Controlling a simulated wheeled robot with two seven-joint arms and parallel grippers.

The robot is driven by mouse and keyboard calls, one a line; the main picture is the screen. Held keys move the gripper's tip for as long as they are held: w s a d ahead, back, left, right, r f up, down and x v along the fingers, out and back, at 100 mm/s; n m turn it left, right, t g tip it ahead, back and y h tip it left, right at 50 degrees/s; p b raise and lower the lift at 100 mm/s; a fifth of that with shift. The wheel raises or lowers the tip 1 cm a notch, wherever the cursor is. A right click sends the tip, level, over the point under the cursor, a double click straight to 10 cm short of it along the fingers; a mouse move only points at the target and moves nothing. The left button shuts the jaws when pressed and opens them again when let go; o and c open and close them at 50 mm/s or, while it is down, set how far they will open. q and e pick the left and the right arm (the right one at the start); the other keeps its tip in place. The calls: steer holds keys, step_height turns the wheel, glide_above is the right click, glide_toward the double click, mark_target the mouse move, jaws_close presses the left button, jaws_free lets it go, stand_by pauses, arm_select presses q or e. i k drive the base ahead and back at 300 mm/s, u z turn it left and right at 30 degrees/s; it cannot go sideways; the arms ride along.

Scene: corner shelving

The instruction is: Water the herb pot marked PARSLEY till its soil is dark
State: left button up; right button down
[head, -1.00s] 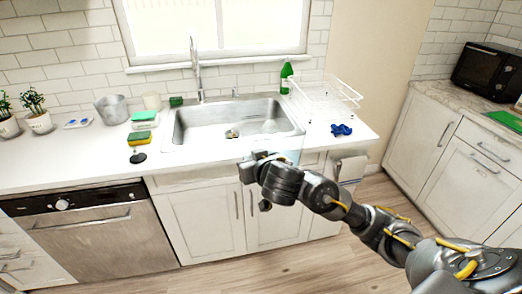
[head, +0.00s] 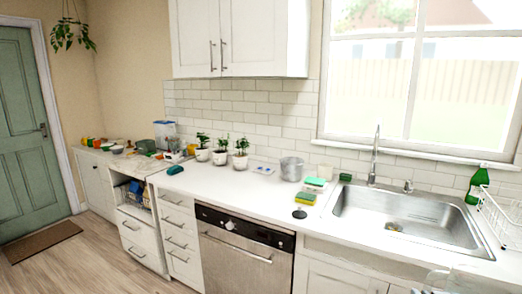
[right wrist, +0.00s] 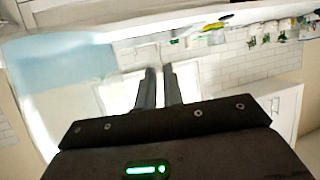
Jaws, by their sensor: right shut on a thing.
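Three small white pots with green plants stand in a row on the counter by the tiled wall in the head view: a left one (head: 202,155), a middle one (head: 220,158) and a right one (head: 241,161). Their markings are too small to read, and I cannot tell their soil colour. My right gripper (right wrist: 159,72) is shut on a clear container (right wrist: 65,65) with a pale blue look, in the right wrist view. Part of this container (head: 452,280) shows at the lower right of the head view, over the counter front, apart from the pots. My left gripper is out of view.
A metal bucket (head: 292,168), sponges (head: 306,198) and a black stopper (head: 299,213) lie between the pots and the sink (head: 400,222). A green bottle (head: 477,186) and a wire rack (head: 500,215) stand right. The counter before the pots is mostly clear.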

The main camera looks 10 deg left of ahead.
mark_target(240, 159)
steer(key=k, duration=0.35)
steer(key=u, duration=0.65)
steer(key=i, duration=0.55)
steer(key=u, duration=1.3)
steer(key=i, duration=2.25)
steer(key=z, duration=1)
steer(key=i, duration=0.65)
steer(key=z, duration=0.55)
